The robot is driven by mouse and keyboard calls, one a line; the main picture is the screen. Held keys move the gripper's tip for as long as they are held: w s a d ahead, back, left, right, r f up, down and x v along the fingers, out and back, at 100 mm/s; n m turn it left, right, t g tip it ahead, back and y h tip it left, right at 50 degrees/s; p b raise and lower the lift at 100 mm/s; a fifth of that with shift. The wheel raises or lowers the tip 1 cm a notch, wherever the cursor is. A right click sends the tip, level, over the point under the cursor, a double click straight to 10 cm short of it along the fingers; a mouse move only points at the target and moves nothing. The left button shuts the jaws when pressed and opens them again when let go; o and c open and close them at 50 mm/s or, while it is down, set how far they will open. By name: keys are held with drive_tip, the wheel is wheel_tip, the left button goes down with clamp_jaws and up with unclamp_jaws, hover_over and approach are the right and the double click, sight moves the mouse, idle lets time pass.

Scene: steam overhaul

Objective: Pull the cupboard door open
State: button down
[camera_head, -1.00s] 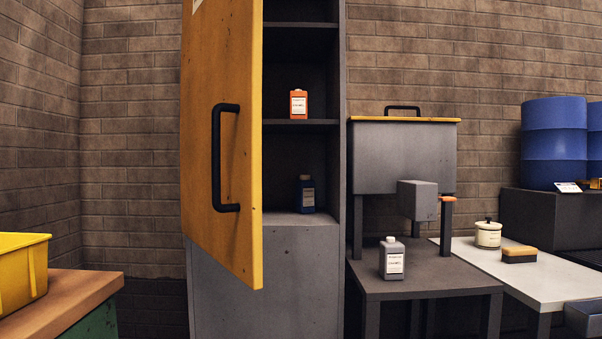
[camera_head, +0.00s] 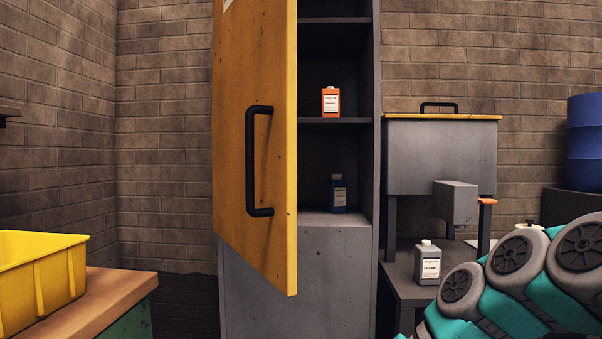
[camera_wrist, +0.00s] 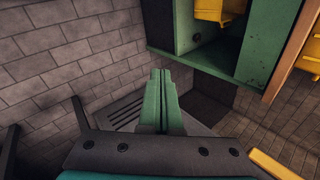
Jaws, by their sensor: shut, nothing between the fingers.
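The cupboard door (camera_head: 235,160) is yellow and stands ajar, swung out to the left of the grey cupboard (camera_head: 290,270). Its black bar handle (camera_head: 250,160) is on the outer face. Shelves show through the gap, with an orange bottle (camera_head: 331,103) above and a dark blue bottle (camera_head: 339,195) below. My gripper (camera_wrist: 160,75) shows in the wrist view with its two green fingers together and nothing between them. It is not in the head view, where only my arm shows at the lower right. I see no contact with the door.
A yellow bin (camera_head: 45,275) sits on a wooden-topped bench (camera_head: 115,300) at the lower left. Blue drums (camera_head: 585,140) stand at far right.

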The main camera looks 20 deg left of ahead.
sight(295, 177)
drive_tip(key=w+a+r+y+p, duration=0.1)
drive_tip(key=w+a+r+y, duration=0.2)
drive_tip(key=w+r, duration=0.35)
drive_tip(key=w+a+r+y, duration=0.2)
drive_tip(key=w+a+r, duration=0.1)
drive_tip(key=r, duration=0.6)
drive_tip(key=w+d+r+y+p, duration=0.1)
drive_tip(key=w+d+r+y, duration=0.15)
drive_tip(key=w+r, duration=0.4)
drive_tip(key=w+d+r+y+p, duration=0.1)
drive_tip(key=w+d+r+y, duration=0.15)
drive_tip(key=w+r, duration=0.4)
drive_tip(key=shift+s+a+r+b, duration=0.35)
drive_tip(key=shift+s+a, duration=0.45)
drive_tip(key=shift+a, duration=1.45)
drive_tip(key=shift+s+a+r+b, duration=0.2)
drive_tip(key=shift+s+a+b, duration=0.45)
drive_tip(key=shift+a, duration=1.6)
drive_tip(key=shift+s+a+r+b, duration=0.25)
drive_tip(key=shift+s+a, duration=0.7)
drive_tip(key=shift+a, duration=1.3)
drive_tip(key=shift+s, duration=0.15)
